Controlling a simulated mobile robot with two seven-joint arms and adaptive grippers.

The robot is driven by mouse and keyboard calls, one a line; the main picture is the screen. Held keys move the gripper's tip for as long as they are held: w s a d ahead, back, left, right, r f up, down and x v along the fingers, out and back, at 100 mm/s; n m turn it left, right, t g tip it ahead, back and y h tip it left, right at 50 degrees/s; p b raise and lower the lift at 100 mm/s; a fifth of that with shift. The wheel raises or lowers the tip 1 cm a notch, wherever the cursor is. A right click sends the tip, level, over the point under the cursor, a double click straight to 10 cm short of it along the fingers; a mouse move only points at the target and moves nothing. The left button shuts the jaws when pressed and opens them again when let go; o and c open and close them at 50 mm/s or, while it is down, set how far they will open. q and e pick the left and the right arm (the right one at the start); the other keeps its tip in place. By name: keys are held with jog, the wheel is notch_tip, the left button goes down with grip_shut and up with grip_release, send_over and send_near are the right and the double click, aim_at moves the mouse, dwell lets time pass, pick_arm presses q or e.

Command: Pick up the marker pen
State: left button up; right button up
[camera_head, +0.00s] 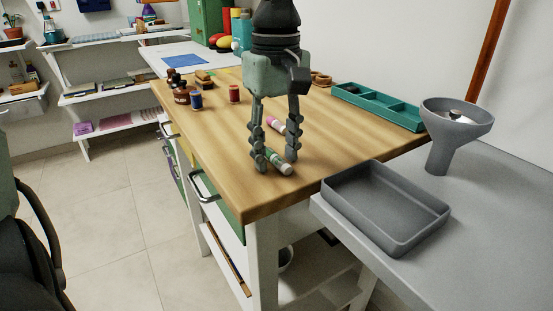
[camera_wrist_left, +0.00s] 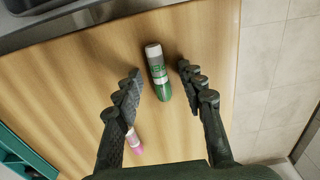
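A green and white marker pen (camera_head: 279,162) lies near the front edge of the wooden tabletop. It also shows in the left wrist view (camera_wrist_left: 159,78), with its pale end pointing away from the gripper's base. My left gripper (camera_head: 276,159) points down over it, open, with a finger on each side of the pen. In the left wrist view, gaps show between the pen and both fingers of the left gripper (camera_wrist_left: 159,73). A second pen, pink and white (camera_head: 277,123), lies behind the gripper. My right gripper is not in view.
A grey open tray (camera_head: 340,208) and a grey funnel (camera_head: 447,153) stand on the grey surface at right. A teal compartment tray (camera_head: 378,108) lies at the table's back right. Spools (camera_head: 234,94) and small bottles (camera_head: 181,94) stand at the left. The wood left of the gripper is clear.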

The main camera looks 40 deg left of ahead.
pick_arm(q)
grip_shut()
dwell(1.4)
